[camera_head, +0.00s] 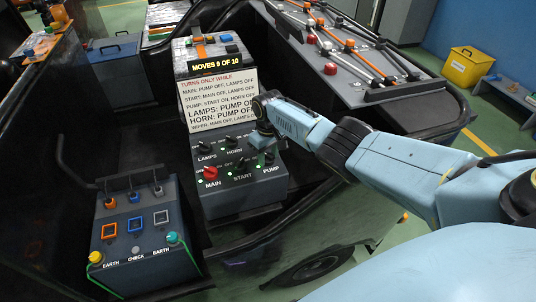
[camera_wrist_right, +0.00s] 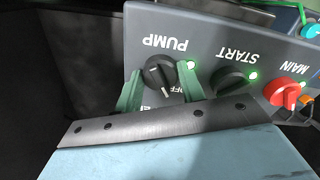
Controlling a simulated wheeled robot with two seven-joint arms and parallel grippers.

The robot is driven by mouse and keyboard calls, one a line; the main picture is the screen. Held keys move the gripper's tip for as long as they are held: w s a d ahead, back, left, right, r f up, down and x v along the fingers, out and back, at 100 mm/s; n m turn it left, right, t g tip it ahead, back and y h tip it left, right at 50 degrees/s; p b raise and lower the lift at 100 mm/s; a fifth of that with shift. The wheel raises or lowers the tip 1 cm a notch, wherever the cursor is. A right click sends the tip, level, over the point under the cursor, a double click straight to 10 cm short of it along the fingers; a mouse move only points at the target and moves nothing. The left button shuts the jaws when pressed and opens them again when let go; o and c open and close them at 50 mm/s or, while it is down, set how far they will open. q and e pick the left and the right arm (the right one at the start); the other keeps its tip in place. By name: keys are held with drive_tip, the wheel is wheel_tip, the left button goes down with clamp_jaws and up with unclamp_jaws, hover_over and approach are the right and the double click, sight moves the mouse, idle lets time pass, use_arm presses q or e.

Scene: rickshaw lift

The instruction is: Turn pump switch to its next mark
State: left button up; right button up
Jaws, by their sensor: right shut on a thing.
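The pump switch (camera_wrist_right: 160,72) is a black round knob on the grey control panel (camera_head: 244,195), at the right end of the lower row in the head view. In the right wrist view its white line points down, near partly covered lettering. My right gripper (camera_wrist_right: 158,89) has its two green fingers on either side of this knob, shut on it. In the head view the same gripper (camera_head: 263,140) reaches the panel from the right and largely hides the knob. A green light shows beside the knob. My left gripper is not in view.
The red main switch (camera_head: 210,173) and black start switch (camera_head: 240,164) sit left of pump, with lamps and horn switches above. A rule sign (camera_head: 220,100) stands behind, under a "MOVES 9 OF 10" display (camera_head: 215,65). A second switch box (camera_head: 140,245) stands at lower left.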

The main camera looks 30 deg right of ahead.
sight(268, 155)
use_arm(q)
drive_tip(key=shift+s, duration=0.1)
use_arm(e)
drive_tip(key=shift+n, duration=1.1)
drive_tip(key=o, duration=1)
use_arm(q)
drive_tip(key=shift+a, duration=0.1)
use_arm(e)
drive_tip(key=shift+r, duration=0.1)
drive_tip(key=shift+r, duration=0.3)
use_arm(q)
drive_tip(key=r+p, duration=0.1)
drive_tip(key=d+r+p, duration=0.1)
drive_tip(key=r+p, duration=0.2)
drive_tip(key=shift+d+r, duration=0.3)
use_arm(e)
wheel_tip(268, 155, up, 13)
drive_tip(key=shift+f, duration=0.15)
